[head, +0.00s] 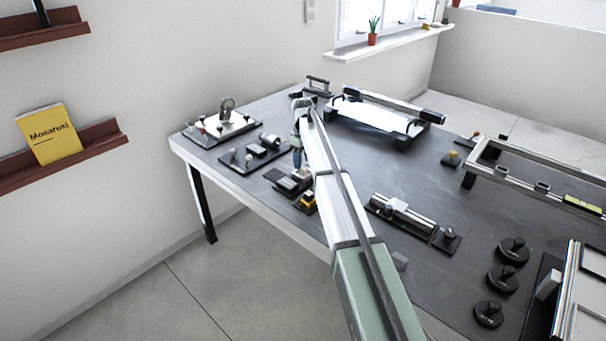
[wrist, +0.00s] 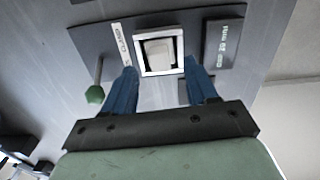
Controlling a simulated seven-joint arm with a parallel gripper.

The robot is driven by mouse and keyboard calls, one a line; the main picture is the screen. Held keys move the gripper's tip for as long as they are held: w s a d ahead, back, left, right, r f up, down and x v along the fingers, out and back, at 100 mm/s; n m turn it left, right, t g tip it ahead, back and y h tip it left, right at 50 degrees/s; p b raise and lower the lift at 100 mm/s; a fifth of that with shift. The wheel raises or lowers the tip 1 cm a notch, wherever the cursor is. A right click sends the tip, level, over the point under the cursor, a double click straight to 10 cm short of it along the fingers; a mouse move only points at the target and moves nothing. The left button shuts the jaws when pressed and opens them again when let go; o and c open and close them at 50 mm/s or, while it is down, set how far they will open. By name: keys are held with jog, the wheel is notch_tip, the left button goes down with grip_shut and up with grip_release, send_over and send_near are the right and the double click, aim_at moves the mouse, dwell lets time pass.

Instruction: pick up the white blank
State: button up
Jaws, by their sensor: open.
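In the wrist view, a white square piece (wrist: 159,51), which looks like the white blank, sits on a dark grey plate (wrist: 85,45). It looks like a white rim around a grey recessed middle. My gripper (wrist: 160,66) is open, its blue fingers pointing at the plate, one tip on each side of the white piece's near edge. Nothing is held between them. I cannot tell the height left or whether the fingers touch it. In the head view, my gripper (head: 297,158) is over the left part of the table, and I cannot make out the white piece there.
A green-tipped peg (wrist: 96,92) and a white label strip (wrist: 122,44) are left of the piece; a dark lettered block (wrist: 224,43) is right. In the head view, small fixtures crowd the dark table (head: 440,180). A white-topped device (head: 370,114) stands behind my arm.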

aim_at(303, 172)
notch_tip(303, 172, down, 3)
jog(key=shift+r, duration=0.2)
grip_shut()
dwell(0.4)
